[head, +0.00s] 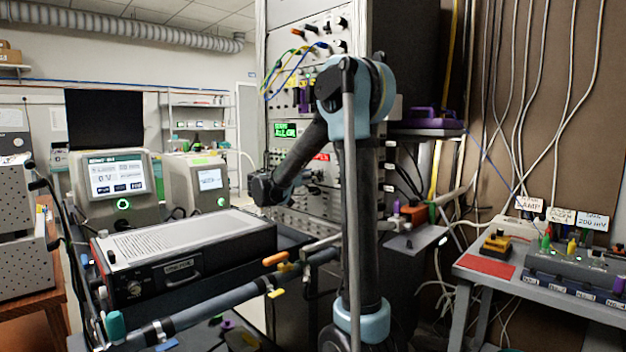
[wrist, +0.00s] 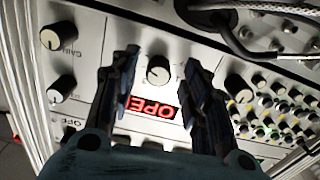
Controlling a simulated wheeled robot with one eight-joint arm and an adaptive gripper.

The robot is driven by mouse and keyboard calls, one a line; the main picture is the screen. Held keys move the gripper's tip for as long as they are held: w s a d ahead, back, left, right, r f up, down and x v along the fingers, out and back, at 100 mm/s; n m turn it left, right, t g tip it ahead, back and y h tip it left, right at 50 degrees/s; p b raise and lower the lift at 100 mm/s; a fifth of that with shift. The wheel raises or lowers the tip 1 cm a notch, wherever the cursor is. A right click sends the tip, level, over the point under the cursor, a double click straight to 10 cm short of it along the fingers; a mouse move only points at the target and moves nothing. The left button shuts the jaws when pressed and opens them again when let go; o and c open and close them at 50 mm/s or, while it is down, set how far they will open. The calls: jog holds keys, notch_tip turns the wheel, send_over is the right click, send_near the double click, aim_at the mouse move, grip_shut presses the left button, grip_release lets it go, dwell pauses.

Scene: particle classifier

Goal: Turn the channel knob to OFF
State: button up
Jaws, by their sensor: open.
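A round dark knob with a pale cap (wrist: 158,70) sits on the white panel in the wrist view, between my open fingertips. Its label is hidden or too small to read, so I cannot tell for certain that it is the channel knob. My gripper (wrist: 162,62) is open, with one finger on each side of this knob; I cannot tell whether either touches it. In the head view, my arm reaches towards the instrument rack (head: 385,30).
Other knobs flank it: one marked GAIN (wrist: 58,36), one lower left (wrist: 62,88), one on the right (wrist: 235,88). Small knobs (wrist: 270,110) crowd the right side. A dark cable (wrist: 235,38) crosses above. A boxed instrument (head: 185,240) stands left of my arm.

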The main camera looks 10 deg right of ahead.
jog(key=shift+w+d, duration=0.25)
jog(key=shift+d, duration=0.1)
grip_shut()
